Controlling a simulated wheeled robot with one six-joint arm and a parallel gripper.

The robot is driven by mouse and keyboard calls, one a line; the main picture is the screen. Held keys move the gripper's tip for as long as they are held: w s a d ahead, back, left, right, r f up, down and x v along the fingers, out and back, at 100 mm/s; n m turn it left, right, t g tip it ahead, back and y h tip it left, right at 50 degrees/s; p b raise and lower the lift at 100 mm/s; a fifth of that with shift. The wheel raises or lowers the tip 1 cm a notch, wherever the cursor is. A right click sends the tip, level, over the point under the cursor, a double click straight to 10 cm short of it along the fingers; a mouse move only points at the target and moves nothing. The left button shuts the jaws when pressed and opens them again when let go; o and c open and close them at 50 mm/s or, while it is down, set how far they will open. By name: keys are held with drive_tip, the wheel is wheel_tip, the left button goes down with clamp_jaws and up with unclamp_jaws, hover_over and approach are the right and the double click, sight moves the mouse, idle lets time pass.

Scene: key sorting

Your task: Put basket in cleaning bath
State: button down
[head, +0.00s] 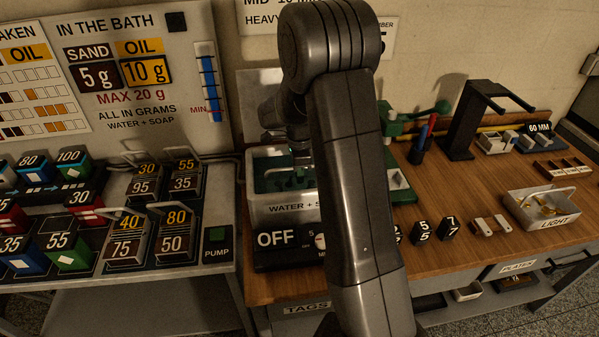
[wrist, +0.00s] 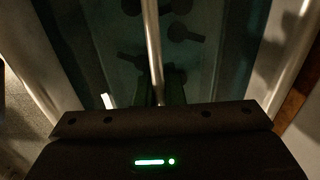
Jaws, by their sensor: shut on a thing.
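The cleaning bath (head: 283,210) is a pale metal tub with teal inside, labelled "WATER + S…", left of my arm in the head view. In the wrist view, its pale rim (wrist: 33,68) runs along the side of the dark teal interior. My gripper (wrist: 160,88) is over the bath, shut on a thin metal bar that looks like the basket's handle (wrist: 152,40). Dark key shapes (wrist: 182,32) show below the bar. The basket's body is hard to make out, and I cannot tell whether it rests on the bath floor. My arm hides part of the bath in the head view.
An "OFF" panel (head: 277,238) stands in front of the bath. A tray marked "LIGHT" (head: 541,222), number tags (head: 424,231) and a black stand (head: 459,130) are at right, with bare wood between.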

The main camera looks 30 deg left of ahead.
drive_tip(key=c, duration=1.5)
unclamp_jaws()
drive_tip(key=shift+c, duration=0.2)
wheel_tip(320, 180, up, 12)
drive_tip(key=shift+r, duration=0.1)
